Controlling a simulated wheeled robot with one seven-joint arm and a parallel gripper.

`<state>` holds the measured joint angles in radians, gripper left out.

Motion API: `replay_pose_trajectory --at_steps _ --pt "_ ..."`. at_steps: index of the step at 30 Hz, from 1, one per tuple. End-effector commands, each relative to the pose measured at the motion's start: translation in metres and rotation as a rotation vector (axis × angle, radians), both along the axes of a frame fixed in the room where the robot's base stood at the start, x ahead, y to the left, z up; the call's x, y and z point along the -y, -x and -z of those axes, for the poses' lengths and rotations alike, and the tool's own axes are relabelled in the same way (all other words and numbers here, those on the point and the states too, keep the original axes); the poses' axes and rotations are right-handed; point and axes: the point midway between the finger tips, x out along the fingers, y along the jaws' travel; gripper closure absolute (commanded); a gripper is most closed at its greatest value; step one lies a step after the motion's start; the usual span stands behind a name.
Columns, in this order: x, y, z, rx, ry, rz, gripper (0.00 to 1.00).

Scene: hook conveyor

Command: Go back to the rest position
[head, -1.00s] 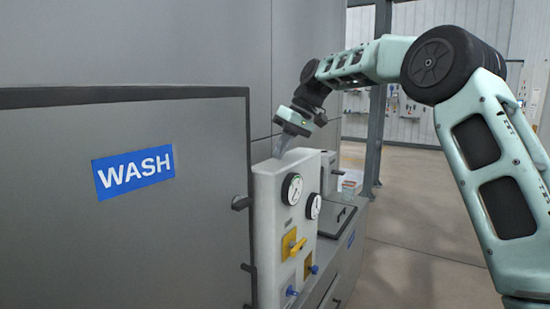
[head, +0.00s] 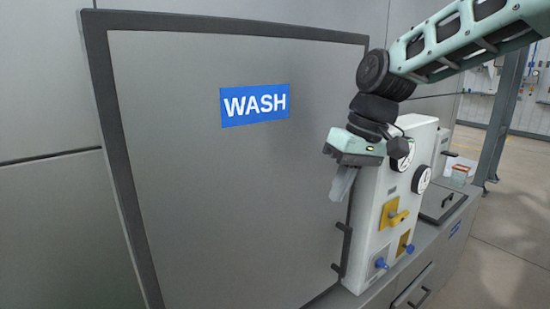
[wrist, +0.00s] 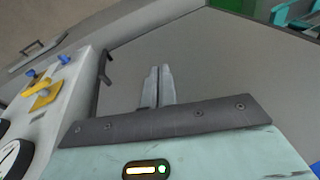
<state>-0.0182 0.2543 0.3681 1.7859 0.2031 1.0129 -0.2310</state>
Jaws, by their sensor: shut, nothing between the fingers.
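My gripper (head: 343,184) hangs in front of the right part of the grey WASH door (head: 200,200), just left of the white control box. Its fingers point down and are shut with nothing between them. In the wrist view the two fingers of my gripper (wrist: 157,88) lie side by side, with the grey door panel (wrist: 215,55) behind them. My arm reaches in from the upper right of the head view. It covers part of the control box's top and gauges.
The white control box (head: 377,215) carries gauges, yellow handles (head: 396,218) and blue knobs (head: 381,263). A black door handle (head: 342,250) sits beside it. A counter with a dark lid (head: 441,203) and a dark post (head: 500,115) are to the right. Open floor (head: 500,225) lies at far right.

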Motion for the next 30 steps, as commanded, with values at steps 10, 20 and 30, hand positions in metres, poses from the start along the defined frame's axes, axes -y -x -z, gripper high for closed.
replay_pose_trajectory --at_steps 10,20,30 --pt "-0.008 0.200 0.127 0.005 0.179 -0.138 1.00" --pt "0.018 0.258 0.163 0.020 0.232 -0.173 1.00" --pt "0.018 0.257 0.163 0.019 0.233 -0.171 1.00"
